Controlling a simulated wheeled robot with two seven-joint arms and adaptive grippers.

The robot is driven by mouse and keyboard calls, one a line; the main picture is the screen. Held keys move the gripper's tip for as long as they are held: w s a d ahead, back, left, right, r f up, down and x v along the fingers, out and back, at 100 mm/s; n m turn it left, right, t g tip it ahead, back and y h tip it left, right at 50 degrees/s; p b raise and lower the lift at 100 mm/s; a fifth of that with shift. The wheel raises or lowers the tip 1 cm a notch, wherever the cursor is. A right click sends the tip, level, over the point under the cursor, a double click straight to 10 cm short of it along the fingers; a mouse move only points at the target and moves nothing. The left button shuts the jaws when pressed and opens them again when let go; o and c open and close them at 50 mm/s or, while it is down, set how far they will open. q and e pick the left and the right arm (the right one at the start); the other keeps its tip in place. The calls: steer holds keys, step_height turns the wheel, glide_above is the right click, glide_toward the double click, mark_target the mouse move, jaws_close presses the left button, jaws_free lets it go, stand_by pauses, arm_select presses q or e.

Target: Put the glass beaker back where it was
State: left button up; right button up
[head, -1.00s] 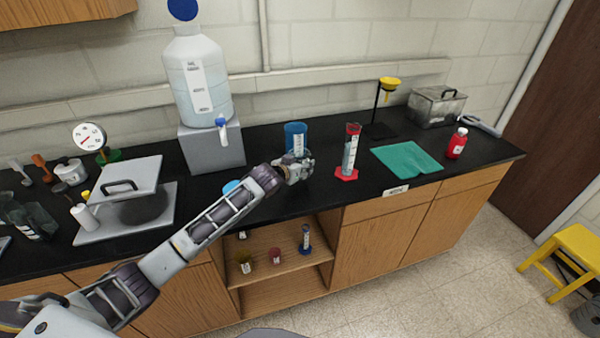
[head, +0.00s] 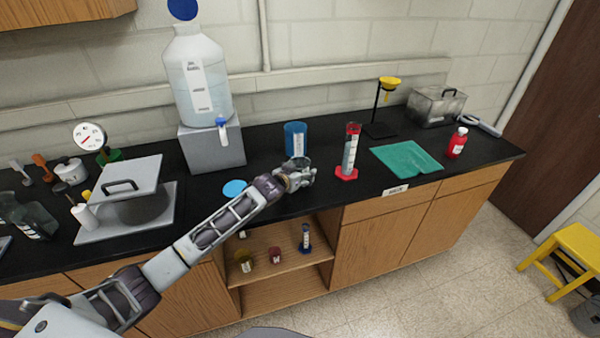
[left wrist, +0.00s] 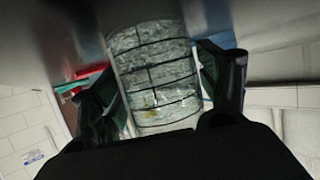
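The glass beaker (left wrist: 152,75) is a clear cylinder with dark lines across it in the left wrist view. It lies between the two fingers of my left gripper (left wrist: 160,95), which appear closed against its sides. In the head view my left gripper (head: 306,172) is over the black counter, in front of a blue cup with a white label (head: 296,139). The beaker is small and hard to make out there, and its lower end is hidden. My right gripper is not in view.
A blue disc (head: 234,188) lies on the black counter (head: 270,160) left of the gripper. A red-based measuring cylinder (head: 350,152) stands close on the right. A teal mat (head: 407,158) lies farther right. A large water jug (head: 198,75) stands on a grey block (head: 212,147).

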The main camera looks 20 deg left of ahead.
arm_select(q)
steer(key=shift+r, duration=0.15)
stand_by(0.3)
steer(key=shift+s+a+r, duration=0.1)
steer(key=shift+s+r, duration=0.05)
steer(key=shift+s, duration=0.25)
steer(key=shift+b+v, duration=0.45)
steer(key=shift+v, duration=5.15)
